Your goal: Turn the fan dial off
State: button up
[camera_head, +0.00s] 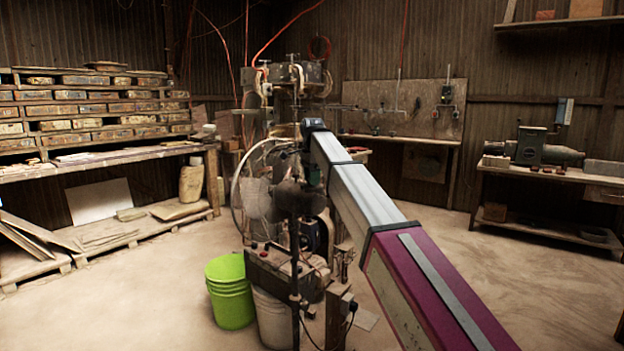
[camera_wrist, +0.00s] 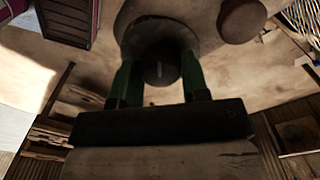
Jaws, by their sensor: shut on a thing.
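In the wrist view, a dark round dial (camera_wrist: 160,73) with a short pale mark on its face sits on a rounded base. My gripper (camera_wrist: 158,62) has its two green fingers on either side of the dial and is shut on it. The fingertips lie partly in shadow against the base. The dial is too small and hidden to make out there.
A brownish round knob (camera_wrist: 243,18) is close to the dial at upper right in the wrist view. A lime green bucket (camera_head: 230,290) and a pale bucket (camera_head: 273,318) stand at the machine's foot. A workbench (camera_head: 545,176) is at right. The floor at right is clear.

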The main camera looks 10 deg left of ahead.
jog(key=n, duration=0.6)
jog(key=shift+n, duration=0.3)
jog(key=n, duration=1.3)
jog(key=shift+n, duration=0.3)
jog(key=n, duration=0.6)
jog(key=shift+n, duration=0.4)
jog(key=o, duration=0.9)
jog(key=shift+o, duration=0.2)
